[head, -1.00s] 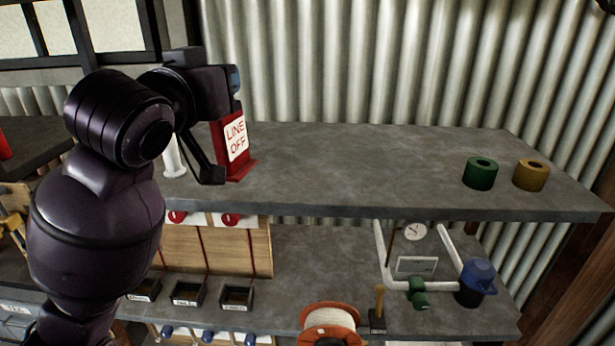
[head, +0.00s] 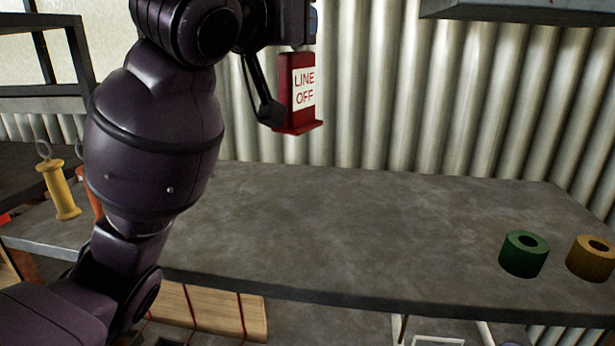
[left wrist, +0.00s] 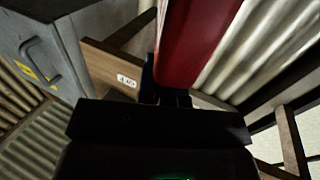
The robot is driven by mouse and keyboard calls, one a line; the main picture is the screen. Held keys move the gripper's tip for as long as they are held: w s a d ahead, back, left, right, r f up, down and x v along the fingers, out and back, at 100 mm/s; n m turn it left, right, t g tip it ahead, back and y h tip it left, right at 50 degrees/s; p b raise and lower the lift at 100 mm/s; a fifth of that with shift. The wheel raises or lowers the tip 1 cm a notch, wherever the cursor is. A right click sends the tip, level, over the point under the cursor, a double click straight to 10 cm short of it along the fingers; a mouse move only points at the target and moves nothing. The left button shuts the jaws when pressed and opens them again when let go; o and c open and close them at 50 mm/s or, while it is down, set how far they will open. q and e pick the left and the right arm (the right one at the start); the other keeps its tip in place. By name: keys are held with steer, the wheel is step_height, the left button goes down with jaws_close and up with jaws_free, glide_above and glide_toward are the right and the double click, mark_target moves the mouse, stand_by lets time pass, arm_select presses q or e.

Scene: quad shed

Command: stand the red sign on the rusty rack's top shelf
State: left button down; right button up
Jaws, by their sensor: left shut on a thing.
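The red sign (head: 298,92) has a white panel reading LINE OFF and a flared red foot. My left gripper (head: 274,112) is shut on it and holds it upright in the air, its foot clear above the grey worktop (head: 380,220). One dark finger shows at the sign's left side; the other is hidden. In the left wrist view the sign is a red slab (left wrist: 195,40) at the top, against the dark gripper (left wrist: 172,98). I cannot tell which surface is the rusty rack's top shelf. My right gripper is not in view.
A green roll (head: 523,254) and a yellow roll (head: 591,259) stand at the worktop's right. A yellow handled thing (head: 60,190) stands at left. A grey ledge (head: 510,10) juts in at the upper right. The worktop's middle is clear.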

arm_select(q)
step_height(320, 180, down, 20)
steer(key=shift+s+a+r+p, duration=0.15)
steer(key=shift+r+p, duration=0.05)
steer(key=shift+p, duration=0.25)
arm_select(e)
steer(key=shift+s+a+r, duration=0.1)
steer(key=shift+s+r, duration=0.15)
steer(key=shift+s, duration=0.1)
arm_select(q)
steer(key=c, duration=1.7)
jaws_free()
steer(key=shift+f, duration=0.2)
steer(key=o, duration=0.4)
steer(key=shift+r, duration=0.1)
